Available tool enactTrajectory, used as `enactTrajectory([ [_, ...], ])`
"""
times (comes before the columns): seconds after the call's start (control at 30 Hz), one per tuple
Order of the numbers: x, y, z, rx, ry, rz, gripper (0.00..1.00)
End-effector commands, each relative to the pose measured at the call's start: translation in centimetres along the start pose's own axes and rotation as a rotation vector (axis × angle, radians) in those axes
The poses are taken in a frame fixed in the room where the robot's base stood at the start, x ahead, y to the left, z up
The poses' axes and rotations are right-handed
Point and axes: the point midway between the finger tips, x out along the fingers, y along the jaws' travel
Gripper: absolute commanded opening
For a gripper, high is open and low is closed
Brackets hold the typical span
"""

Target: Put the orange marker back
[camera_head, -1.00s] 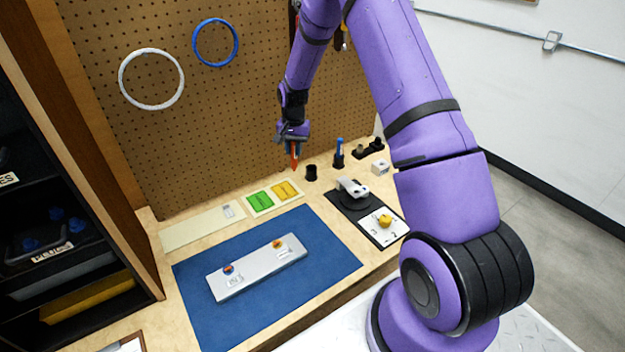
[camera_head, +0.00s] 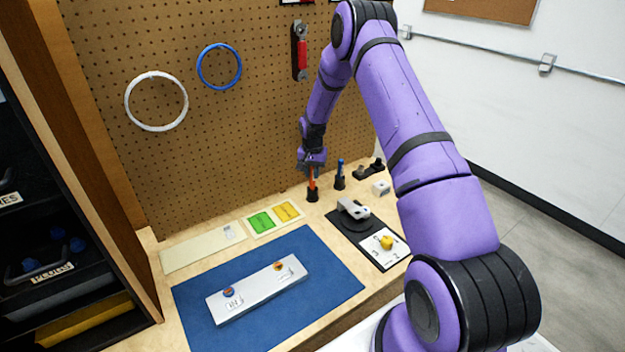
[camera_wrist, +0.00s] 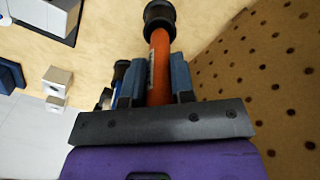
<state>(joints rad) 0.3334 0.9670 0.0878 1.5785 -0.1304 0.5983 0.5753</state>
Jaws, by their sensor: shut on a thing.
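The orange marker (camera_head: 312,181) is upright in my gripper (camera_head: 312,166), which is shut on its upper part. A black cup-shaped holder (camera_head: 312,196) stands on the bench straight below it, near the pegboard. In the wrist view the orange marker (camera_wrist: 160,56) runs between the two fingers (camera_wrist: 157,88) to the black holder (camera_wrist: 159,14). The marker's lower end meets the holder's mouth. I cannot tell how deep it sits inside.
A blue marker (camera_head: 340,168) stands in a similar black holder (camera_head: 339,184) just right. A white cube (camera_head: 380,188) and a black stand (camera_head: 368,171) are further right. The pegboard (camera_head: 260,130) rises close behind. The blue mat (camera_head: 335,285) holds a grey bar (camera_head: 257,290).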

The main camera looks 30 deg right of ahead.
Motion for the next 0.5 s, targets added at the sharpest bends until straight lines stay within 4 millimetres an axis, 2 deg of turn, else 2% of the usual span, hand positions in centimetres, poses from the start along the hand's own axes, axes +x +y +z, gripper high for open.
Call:
enactTrajectory([
  [0.2, 2.8, 0.1, 0.1, 0.000, -0.003, 0.001, 0.00],
  [0.5, 3.0, 0.0, 0.1, 0.000, -0.001, 0.001, 0.00],
])
